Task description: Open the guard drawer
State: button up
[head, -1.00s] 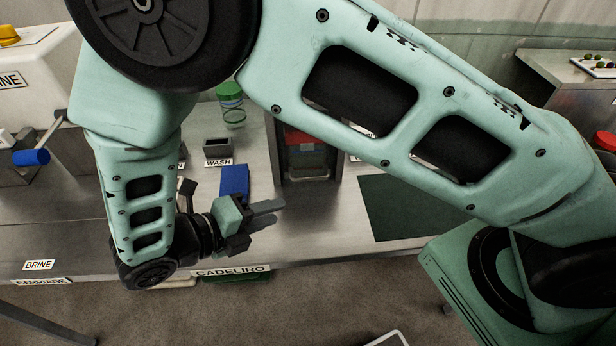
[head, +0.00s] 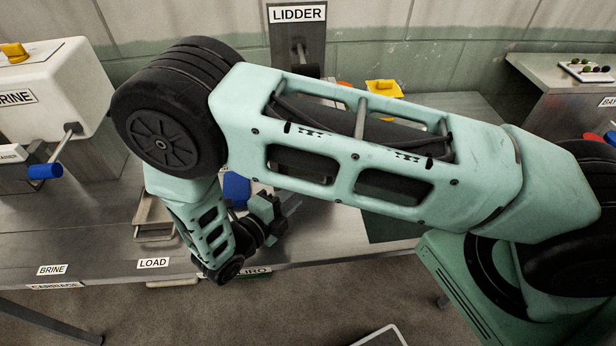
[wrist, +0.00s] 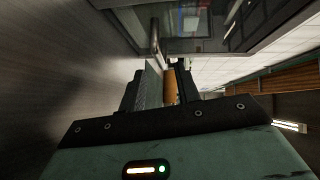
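My gripper (head: 284,208) is low over the front part of the steel bench, under my raised forearm, pointing to the right. In the wrist view my gripper (wrist: 160,85) has a thin metal bar (wrist: 155,38) running just ahead of and partly between its fingers. I cannot tell whether the fingers touch the bar, or how far apart they are. The bar is close to a dark, glassy panel edged in metal (wrist: 205,45). I cannot tell whether these belong to the guard drawer. In the head view my arm covers the middle of the bench, and no guard drawer can be made out.
A steel bench (head: 90,230) runs across, labelled BRINE and LOAD at its front. A white BRINE machine (head: 50,95) with a blue-handled crank stands at left. A LIDDER sign panel (head: 297,35) is at the back. A yellow object (head: 383,88) lies behind my arm.

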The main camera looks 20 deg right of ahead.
jog(key=p+x, duration=0.2)
jog(key=x, duration=0.4)
jog(key=shift+c, duration=0.2)
grip_shut()
